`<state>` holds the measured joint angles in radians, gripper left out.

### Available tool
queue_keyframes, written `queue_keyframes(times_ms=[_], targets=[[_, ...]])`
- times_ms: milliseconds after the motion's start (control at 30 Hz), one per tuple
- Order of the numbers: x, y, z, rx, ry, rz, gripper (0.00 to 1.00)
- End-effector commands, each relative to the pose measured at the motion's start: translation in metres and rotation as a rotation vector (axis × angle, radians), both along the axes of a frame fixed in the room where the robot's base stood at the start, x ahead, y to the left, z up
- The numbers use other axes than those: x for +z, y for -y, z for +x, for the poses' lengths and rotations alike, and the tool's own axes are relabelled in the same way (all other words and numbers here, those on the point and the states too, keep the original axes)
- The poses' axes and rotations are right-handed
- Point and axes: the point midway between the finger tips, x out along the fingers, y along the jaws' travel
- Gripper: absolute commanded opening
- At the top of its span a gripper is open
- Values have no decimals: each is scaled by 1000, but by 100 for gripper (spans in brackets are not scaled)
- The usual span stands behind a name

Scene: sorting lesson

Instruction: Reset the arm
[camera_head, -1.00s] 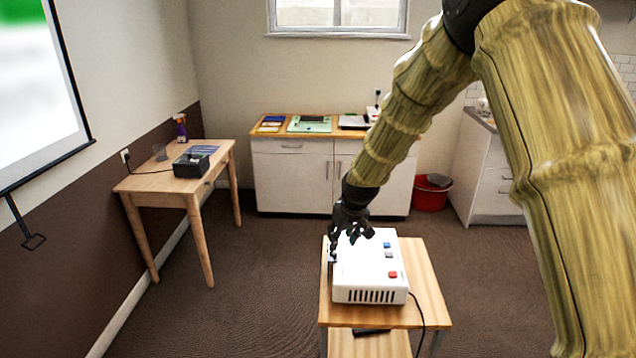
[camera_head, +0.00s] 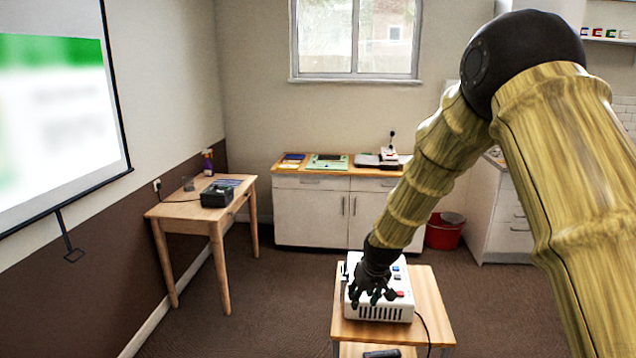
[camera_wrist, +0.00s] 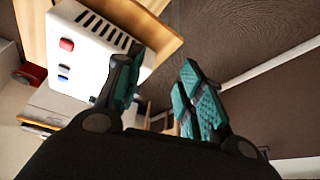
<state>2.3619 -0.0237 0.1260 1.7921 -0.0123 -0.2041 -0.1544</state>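My gripper (camera_head: 371,297) hangs at the end of my arm, in front of and over the white box with coloured buttons (camera_head: 381,313) in the head view. In the wrist view my gripper's two teal-padded fingers (camera_wrist: 160,95) stand apart with nothing between them. The white box shows at the upper left of the wrist view (camera_wrist: 85,45), close beside the left finger. I cannot tell whether the finger touches it. Part of the box's top is hidden by my gripper in the head view.
The box stands on a small wooden table (camera_head: 430,300) with a cable hanging at its right. A wooden desk (camera_head: 190,209) with a dark device (camera_head: 217,196) is at the left. A white cabinet (camera_head: 315,212) and a red bucket (camera_head: 443,234) are behind. Carpet between them is clear.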

Motion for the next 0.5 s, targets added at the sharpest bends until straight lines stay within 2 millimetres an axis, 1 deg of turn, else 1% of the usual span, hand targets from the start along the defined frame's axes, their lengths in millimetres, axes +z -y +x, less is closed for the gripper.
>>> queue_keyframes(times_ms=[33,167,367,400,433,500], targets=[[-10,1,-5,-3,-8,0,38],[-36,6,-20,-15,-24,2,38],[-86,17,-53,-41,-57,4,38],[-100,20,-63,-48,-67,4,38],[-110,22,-71,-54,-73,5,38],[-139,28,-95,-69,-95,5,38]])
